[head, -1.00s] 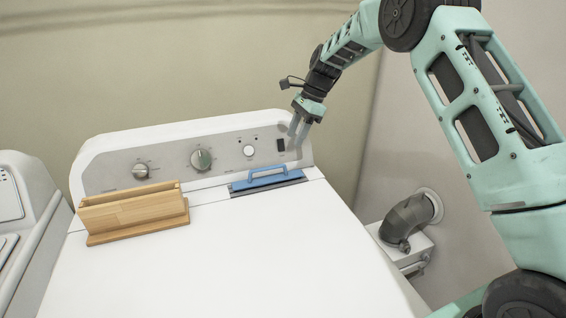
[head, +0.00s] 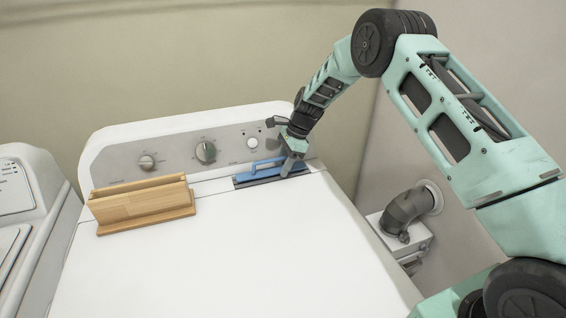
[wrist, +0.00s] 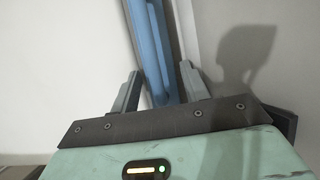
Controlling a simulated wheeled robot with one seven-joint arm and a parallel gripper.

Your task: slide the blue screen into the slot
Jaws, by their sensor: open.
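The blue screen (head: 262,172) has a raised handle and a dark strip along its front. It lies at the back right of the white dryer top, below the control panel. My gripper (head: 288,168) is open, pointing down at the screen's right end. In the wrist view the blue screen (wrist: 155,45) runs lengthwise between the two parted fingers of my gripper (wrist: 160,72). I cannot tell whether either finger touches it.
A wooden holder (head: 140,205) stands on the dryer top (head: 230,255) left of the screen. The control panel (head: 180,150) with knobs rises close behind. The front of the top is clear. A grey duct elbow (head: 407,208) is on the wall at the right.

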